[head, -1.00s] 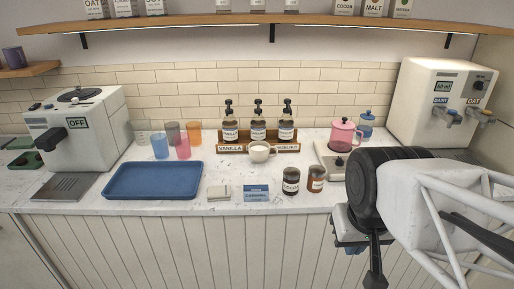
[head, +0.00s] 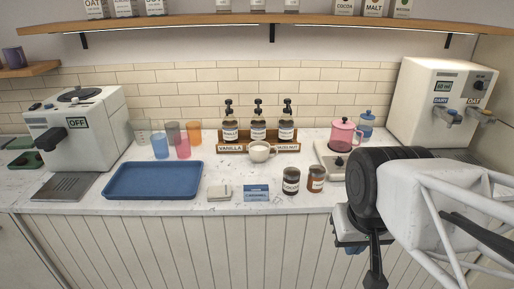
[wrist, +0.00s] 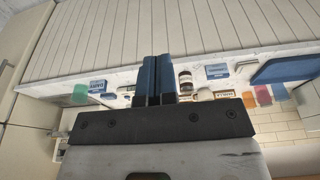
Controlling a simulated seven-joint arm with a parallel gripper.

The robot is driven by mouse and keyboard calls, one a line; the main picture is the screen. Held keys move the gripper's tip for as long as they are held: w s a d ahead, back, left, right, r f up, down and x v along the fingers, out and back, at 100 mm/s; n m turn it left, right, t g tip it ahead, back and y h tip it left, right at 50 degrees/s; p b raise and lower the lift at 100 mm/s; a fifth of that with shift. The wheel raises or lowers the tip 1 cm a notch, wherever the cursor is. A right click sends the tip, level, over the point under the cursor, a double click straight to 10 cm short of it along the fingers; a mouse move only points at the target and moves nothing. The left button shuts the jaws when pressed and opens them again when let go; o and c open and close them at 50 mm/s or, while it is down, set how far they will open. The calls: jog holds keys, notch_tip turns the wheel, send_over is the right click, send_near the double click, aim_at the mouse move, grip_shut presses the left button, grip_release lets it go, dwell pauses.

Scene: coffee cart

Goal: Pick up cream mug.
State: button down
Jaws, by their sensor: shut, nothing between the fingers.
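The cream mug (head: 260,152) stands upright on the counter, just in front of the wooden syrup rack, with its handle at the right. Its inside looks dark, but I cannot tell what is in it. My gripper (wrist: 153,62) shows in the wrist view with its two blue fingers pressed together and nothing between them. In the head view my arm is at the lower right, in front of the counter edge, well away from the mug. My wrist partly hides the gripper there. The mug is too small to make out surely in the wrist view.
The syrup rack (head: 287,148) with pump bottles stands behind the mug. Two jars (head: 290,181) (head: 316,178), a blue card (head: 256,193) and a small scale (head: 219,193) lie nearer the front edge. A blue tray (head: 152,192) is left. A pink press (head: 343,132) stands right.

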grip_release()
dwell(0.4)
jog(key=w+a+n+h, duration=0.2)
jog(key=w+n+h, duration=0.8)
jog(key=w, duration=2.1)
jog(key=w+a+f+n+t, duration=0.2)
jog(key=w+a+f+n, duration=0.2)
jog(key=w, duration=0.4)
jog(key=w+a+f+n+t, duration=0.2)
jog(key=w+a+f+n, duration=0.2)
jog(key=w+a+n, duration=0.3)
jog(key=w+a+f+n+t, duration=0.3)
jog(key=w+a+n, duration=0.3)
jog(key=w, duration=0.5)
jog(key=shift+a+f+y, duration=0.3)
jog(key=shift+a+f, duration=0.3)
jog(key=shift+f, duration=0.25)
